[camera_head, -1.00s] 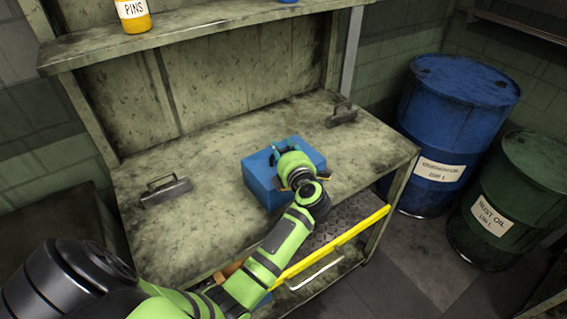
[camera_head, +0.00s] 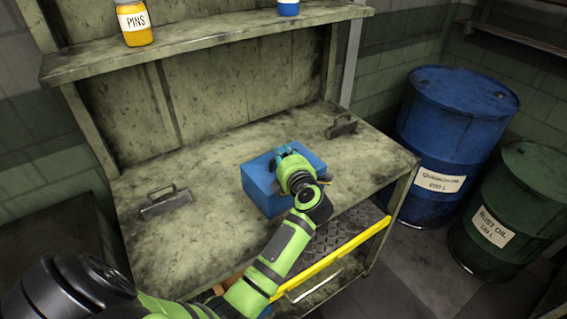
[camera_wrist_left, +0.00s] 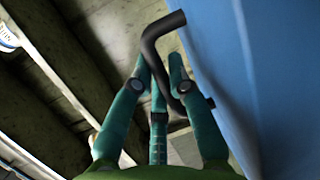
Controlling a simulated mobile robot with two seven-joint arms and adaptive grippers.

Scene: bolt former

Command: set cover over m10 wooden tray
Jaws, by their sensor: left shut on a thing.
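A blue box-shaped cover (camera_head: 262,187) stands on the worn bench top (camera_head: 225,150), near its front edge. My left gripper (camera_head: 283,154) is at the top of the cover, with its arm reaching in from the lower front. In the left wrist view my teal fingers (camera_wrist_left: 160,72) are shut on the bent black handle (camera_wrist_left: 150,42) of the cover, whose blue face (camera_wrist_left: 245,70) fills the right side. I cannot see a wooden tray under or beside the cover; whatever is beneath it is hidden. My right gripper is not in view.
Metal handles stand on the bench at left (camera_head: 165,201) and right (camera_head: 341,125). The shelf above holds a yellow PINS jar (camera_head: 134,24) and a blue-labelled jar (camera_head: 288,7). A yellow rail (camera_head: 345,252) edges the lower level. Blue (camera_head: 455,145) and green (camera_head: 510,205) drums stand right.

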